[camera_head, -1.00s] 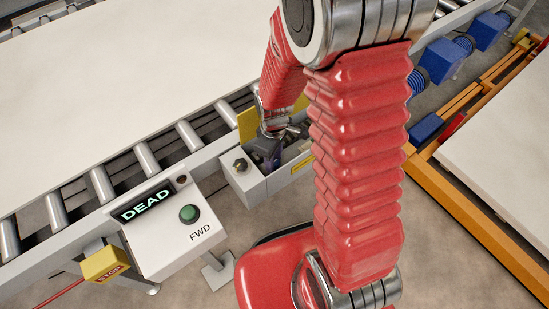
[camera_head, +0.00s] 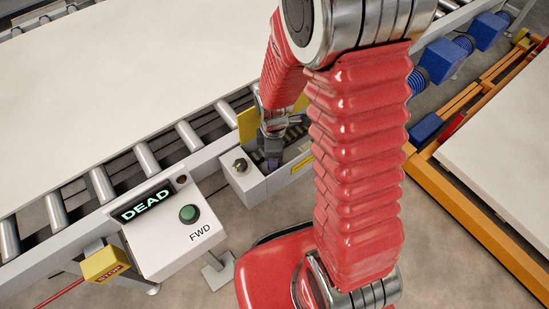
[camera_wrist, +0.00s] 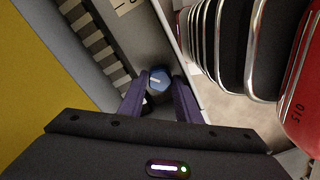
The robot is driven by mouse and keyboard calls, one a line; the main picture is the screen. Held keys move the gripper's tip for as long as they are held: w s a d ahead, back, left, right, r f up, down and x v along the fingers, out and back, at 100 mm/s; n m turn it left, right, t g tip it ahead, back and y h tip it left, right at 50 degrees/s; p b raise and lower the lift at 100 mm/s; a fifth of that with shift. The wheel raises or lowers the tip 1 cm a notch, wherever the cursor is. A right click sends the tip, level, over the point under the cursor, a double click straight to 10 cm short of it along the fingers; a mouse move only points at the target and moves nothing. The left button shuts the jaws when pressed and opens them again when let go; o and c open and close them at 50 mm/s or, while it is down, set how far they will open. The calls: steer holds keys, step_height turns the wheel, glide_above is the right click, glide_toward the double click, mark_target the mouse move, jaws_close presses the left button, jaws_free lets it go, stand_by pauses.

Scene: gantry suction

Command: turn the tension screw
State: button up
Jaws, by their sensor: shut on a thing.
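The tension screw (camera_wrist: 158,78) shows in the wrist view as a round blue-grey head with a pale line across it. My gripper (camera_wrist: 161,88) has its two purple fingers on either side of this head and is shut on it. In the head view my gripper (camera_head: 273,161) reaches down into an open grey box on the conveyor's side. The screw is hidden there behind the fingers and the box.
The grey box (camera_head: 249,187) carries a small knob (camera_head: 240,165); a yellow plate (camera_head: 247,124) stands behind it. A control panel (camera_head: 171,237) with a green button (camera_head: 189,214) and a "DEAD" display (camera_head: 146,205) sits to the left. An orange frame (camera_head: 475,215) lies right.

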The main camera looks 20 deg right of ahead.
steer(key=o, duration=1.1)
steer(key=shift+c, duration=0.2)
steer(key=shift+r, duration=4)
